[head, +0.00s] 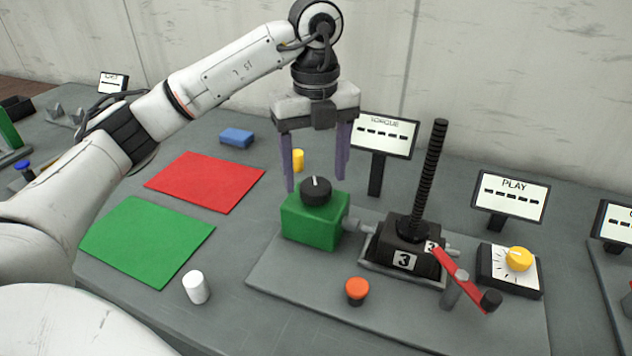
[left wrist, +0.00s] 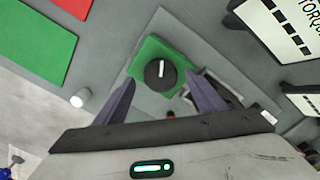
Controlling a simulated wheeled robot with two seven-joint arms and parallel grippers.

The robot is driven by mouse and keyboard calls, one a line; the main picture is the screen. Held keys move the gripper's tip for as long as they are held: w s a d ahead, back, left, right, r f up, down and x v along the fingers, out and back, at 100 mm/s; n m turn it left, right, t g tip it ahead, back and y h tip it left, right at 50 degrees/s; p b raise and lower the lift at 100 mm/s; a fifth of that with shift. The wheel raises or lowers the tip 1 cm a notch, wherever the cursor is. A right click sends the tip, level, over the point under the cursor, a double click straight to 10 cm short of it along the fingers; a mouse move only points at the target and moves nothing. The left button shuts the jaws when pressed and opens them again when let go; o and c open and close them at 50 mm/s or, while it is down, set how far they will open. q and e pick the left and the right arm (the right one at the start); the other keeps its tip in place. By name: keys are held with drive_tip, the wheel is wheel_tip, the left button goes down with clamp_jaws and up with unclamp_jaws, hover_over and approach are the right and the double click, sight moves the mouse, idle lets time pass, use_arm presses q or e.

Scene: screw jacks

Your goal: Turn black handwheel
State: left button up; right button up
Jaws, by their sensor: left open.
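The black handwheel (head: 315,191) is a round knob with a white line on top. It sits on a green box (head: 313,226) beside the screw jack. In the left wrist view the handwheel (left wrist: 161,75) shows from above, with its green box (left wrist: 147,50) around it. My left gripper (head: 316,184) points down over the handwheel with its purple fingers spread wide. The fingers look apart from the wheel, one to each side of it in the picture. My right gripper is not in view.
The jack (head: 404,249) has a tall black screw and a red crank (head: 458,279). An orange button (head: 357,291), a yellow dial (head: 518,259) and a TORQUE sign (head: 384,135) stand around it. A white cylinder (head: 196,287) stands at the front left, near the green mat (head: 147,240) and red mat (head: 205,181).

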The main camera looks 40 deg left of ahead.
use_arm(q)
drive_tip(key=shift+f, duration=1.1)
drive_tip(key=c, duration=1.1)
drive_tip(key=shift+o, duration=0.2)
